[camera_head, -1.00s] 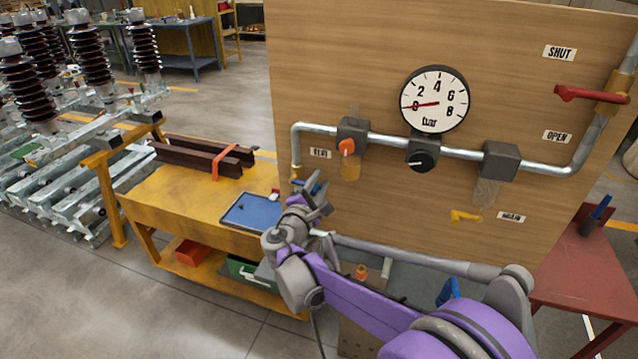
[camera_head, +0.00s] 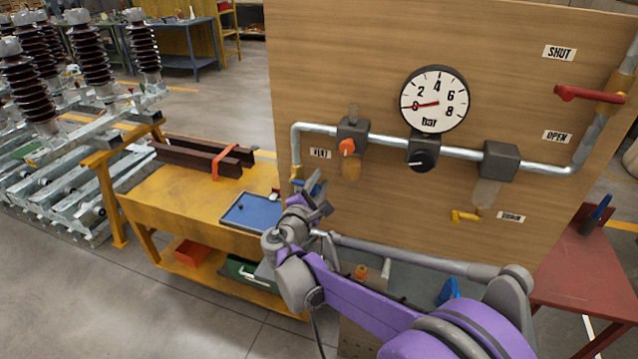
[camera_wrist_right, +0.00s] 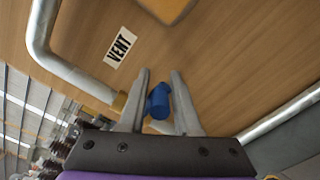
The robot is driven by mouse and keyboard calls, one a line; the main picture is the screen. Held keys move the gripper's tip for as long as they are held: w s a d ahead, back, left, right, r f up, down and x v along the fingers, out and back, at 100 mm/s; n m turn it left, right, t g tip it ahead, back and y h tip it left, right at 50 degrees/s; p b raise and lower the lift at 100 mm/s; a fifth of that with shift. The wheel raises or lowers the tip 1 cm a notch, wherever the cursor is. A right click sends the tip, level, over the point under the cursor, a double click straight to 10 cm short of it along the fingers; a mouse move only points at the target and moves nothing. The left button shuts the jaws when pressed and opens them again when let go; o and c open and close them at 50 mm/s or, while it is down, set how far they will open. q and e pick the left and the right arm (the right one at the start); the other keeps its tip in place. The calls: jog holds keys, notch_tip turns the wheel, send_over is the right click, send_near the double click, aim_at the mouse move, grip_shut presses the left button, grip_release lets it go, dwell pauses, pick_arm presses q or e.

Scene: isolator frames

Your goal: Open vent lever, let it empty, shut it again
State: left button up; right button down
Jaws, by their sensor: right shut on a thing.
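The vent lever is a small blue handle (camera_wrist_right: 158,101) on a brass valve (camera_wrist_right: 119,102) at the end of the left downpipe, by the VENT label (camera_wrist_right: 120,47). The label also shows in the head view (camera_head: 320,153). My right gripper (camera_wrist_right: 160,76) is shut on the blue handle, which sits between its fingers in the right wrist view. In the head view my right gripper (camera_head: 318,188) hides most of the valve. I cannot tell how far the lever is turned. The bar gauge (camera_head: 434,99) has its red needle at about 0. My left gripper is not in view.
The wooden panel (camera_head: 400,190) also carries a red lever (camera_head: 590,94) between SHUT and OPEN labels, an orange knob (camera_head: 347,147), a black knob (camera_head: 422,160) and a yellow drain lever (camera_head: 465,216). A yellow bench (camera_head: 170,205) with a blue tray stands left of my gripper.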

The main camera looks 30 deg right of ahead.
jog(key=shift+f, duration=0.15)
jog(key=shift+a+f+m, duration=0.1)
jog(key=shift+f+m, duration=0.6)
jog(key=shift+m, duration=0.6)
jog(key=m, duration=0.1)
jog(key=f+m, duration=0.1)
jog(key=shift+w+a+f+m, duration=0.15)
jog(key=shift+w+f+m, duration=0.05)
jog(key=shift+f+m, duration=0.1)
jog(key=w+a+f+m+p, duration=0.1)
jog(key=w+a+f+m, duration=0.2)
jog(key=m, duration=0.9)
jog(key=shift+w+a+f+m, duration=0.15)
jog(key=shift+w+a+m, duration=0.3)
jog(key=shift+w, duration=0.4)
jog(key=c, duration=0.8)
grip_release()
jog(key=shift+o, duration=0.2)
jog(key=shift+w+a, duration=0.1)
